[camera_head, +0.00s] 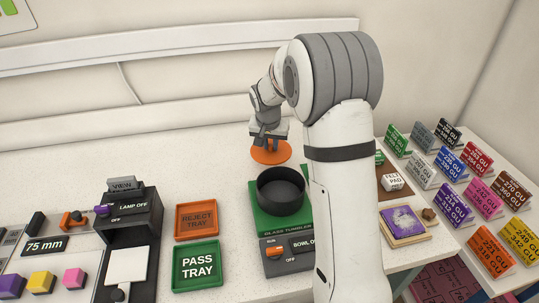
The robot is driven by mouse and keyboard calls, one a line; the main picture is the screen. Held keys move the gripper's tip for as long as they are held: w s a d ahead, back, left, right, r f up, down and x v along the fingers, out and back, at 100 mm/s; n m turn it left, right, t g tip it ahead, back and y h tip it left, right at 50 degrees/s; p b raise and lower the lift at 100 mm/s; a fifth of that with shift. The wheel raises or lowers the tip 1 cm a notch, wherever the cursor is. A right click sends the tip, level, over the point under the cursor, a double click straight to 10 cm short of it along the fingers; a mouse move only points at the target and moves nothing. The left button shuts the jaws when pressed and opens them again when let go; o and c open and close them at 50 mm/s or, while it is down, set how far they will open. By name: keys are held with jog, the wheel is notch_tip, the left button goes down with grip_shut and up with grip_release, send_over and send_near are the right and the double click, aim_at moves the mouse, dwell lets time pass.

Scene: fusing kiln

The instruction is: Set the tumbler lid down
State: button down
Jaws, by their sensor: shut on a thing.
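The tumbler lid appears to be the orange disc (271,152) under my gripper (266,141). My gripper is shut on it from above, though the fingers are small and the grip itself is partly hidden. The disc lies roughly flat, behind the glass tumbler's black round bowl (281,190); I cannot tell whether it touches the worktop. The bowl stands open on a green base (262,222) with a "BOWL" switch panel (288,254) in front. My arm hides the area right of the bowl.
An orange reject tray (196,205) and a green pass tray (177,277) are left of the bowl. A black viewer stand (128,220) is further left. A purple pad (402,222) and coloured cards (454,208) are right. The back left worktop (80,160) is clear.

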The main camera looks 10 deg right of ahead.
aim_at(270, 152)
jog(key=shift+f, duration=2.6)
jog(key=c, duration=1.3)
grip_release()
jog(key=shift+c, duration=0.2)
jog(key=shift+r, duration=0.1)
jog(key=v, duration=1.1)
jog(key=shift+s+r+b, duration=0.15)
jog(key=shift+r+b, duration=0.2)
jog(key=shift+r, duration=0.05)
jog(key=s+r+n, duration=0.1)
jog(key=s+n, duration=0.1)
jog(key=s, duration=1.3)
jog(key=s+d+r+n+y, duration=0.1)
jog(key=s+r+n, duration=0.1)
jog(key=s, duration=1.4)
jog(key=shift+d+n, duration=0.25)
jog(key=shift+n, duration=0.05)
jog(key=shift+s, duration=0.1)
